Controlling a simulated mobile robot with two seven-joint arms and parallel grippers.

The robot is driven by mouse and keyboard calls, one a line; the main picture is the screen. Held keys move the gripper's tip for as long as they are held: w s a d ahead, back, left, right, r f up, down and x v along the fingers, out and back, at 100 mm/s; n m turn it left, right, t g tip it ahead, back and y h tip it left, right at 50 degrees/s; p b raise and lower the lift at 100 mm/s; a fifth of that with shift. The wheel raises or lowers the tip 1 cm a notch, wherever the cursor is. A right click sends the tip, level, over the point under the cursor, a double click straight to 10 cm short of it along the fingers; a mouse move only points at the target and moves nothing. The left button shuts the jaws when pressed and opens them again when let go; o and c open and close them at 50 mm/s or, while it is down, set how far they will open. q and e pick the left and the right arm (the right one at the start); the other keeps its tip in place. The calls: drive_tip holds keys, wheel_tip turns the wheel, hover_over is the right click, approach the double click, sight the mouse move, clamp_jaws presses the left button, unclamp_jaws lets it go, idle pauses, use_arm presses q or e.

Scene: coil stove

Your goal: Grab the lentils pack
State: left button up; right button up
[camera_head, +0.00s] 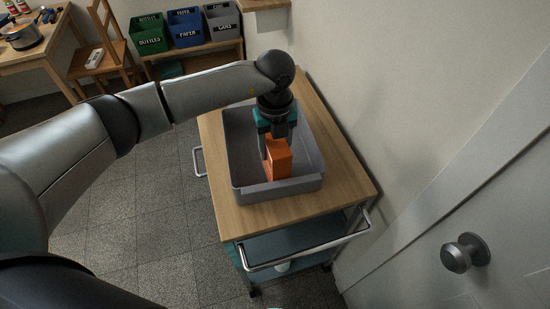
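An orange box-shaped pack (278,161), likely the lentils pack, stands in a grey bin (283,189) on a small wooden-topped cart. No label on it is readable. My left arm reaches in from the left, and its gripper (275,139) points down into the bin at the top of the pack. One dark finger shows along the pack's left side. The other finger is hard to make out, so I cannot tell whether the gripper is closed on the pack. My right gripper is out of view.
The bin walls surround the pack. The cart top (347,176) is bare around the bin, with a metal handle (310,249) in front. A wall and a door with a knob (465,253) stand to the right. Sorting boxes (186,28), a chair (96,58) and a table are behind.

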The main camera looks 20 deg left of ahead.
use_arm(q)
clamp_jaws()
drive_tip(key=shift+r, duration=0.15)
